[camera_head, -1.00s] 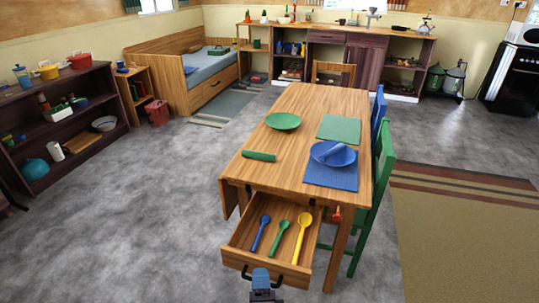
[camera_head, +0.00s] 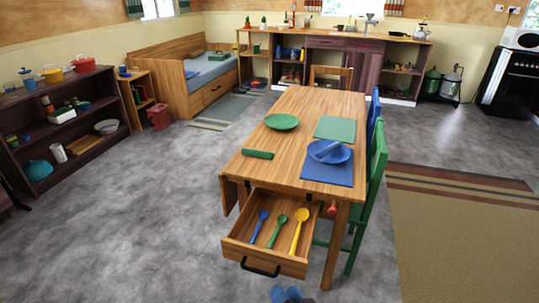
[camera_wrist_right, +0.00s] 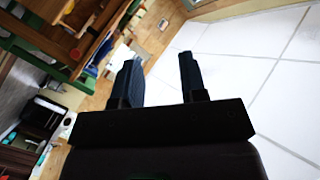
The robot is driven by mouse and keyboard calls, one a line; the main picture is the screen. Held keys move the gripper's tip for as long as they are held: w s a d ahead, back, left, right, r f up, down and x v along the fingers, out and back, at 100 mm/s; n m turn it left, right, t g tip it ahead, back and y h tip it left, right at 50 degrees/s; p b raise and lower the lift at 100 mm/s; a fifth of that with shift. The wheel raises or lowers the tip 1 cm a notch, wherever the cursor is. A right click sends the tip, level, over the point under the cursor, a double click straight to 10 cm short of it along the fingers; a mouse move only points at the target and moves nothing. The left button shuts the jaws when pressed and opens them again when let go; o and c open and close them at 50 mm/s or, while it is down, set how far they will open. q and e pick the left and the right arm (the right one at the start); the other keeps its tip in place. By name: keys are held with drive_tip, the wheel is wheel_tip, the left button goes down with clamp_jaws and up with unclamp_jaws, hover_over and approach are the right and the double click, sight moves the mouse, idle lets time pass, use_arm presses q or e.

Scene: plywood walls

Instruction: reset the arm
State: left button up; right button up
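My right gripper (camera_head: 286,294) shows only as two blue fingertips at the bottom edge of the head view, in front of the open drawer (camera_head: 240,252) and apart from its black handle (camera_head: 260,269). In the right wrist view the gripper (camera_wrist_right: 158,80) has its two fingers spread, with nothing between them. The rest of the right arm is hidden below the head view. My left gripper is not in view.
The wooden table (camera_head: 285,165) has its drawer pulled out, holding a blue spoon (camera_head: 259,227), a green spoon (camera_head: 277,232) and a yellow spoon (camera_head: 299,232). A green chair (camera_head: 369,205) stands at its right side. Grey floor (camera_head: 130,225) to the left is clear.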

drive_tip(key=s+d+f+n+g+h, duration=0.1)
drive_tip(key=s+d+f+h, duration=0.1)
drive_tip(key=s+d, duration=0.3)
drive_tip(key=s+d+f+n+g+h+b, duration=0.1)
drive_tip(key=s+d+f, duration=0.3)
drive_tip(key=d, duration=0.6)
drive_tip(key=s+d+f+n+g+h, duration=0.1)
drive_tip(key=s+d+f+g+h, duration=0.1)
drive_tip(key=s+d, duration=0.3)
drive_tip(key=d+f+h, duration=0.1)
drive_tip(key=d, duration=0.2)
drive_tip(key=shift+s+d+f+h+b, duration=0.3)
drive_tip(key=shift+h+b, duration=0.05)
drive_tip(key=shift+h, duration=0.05)
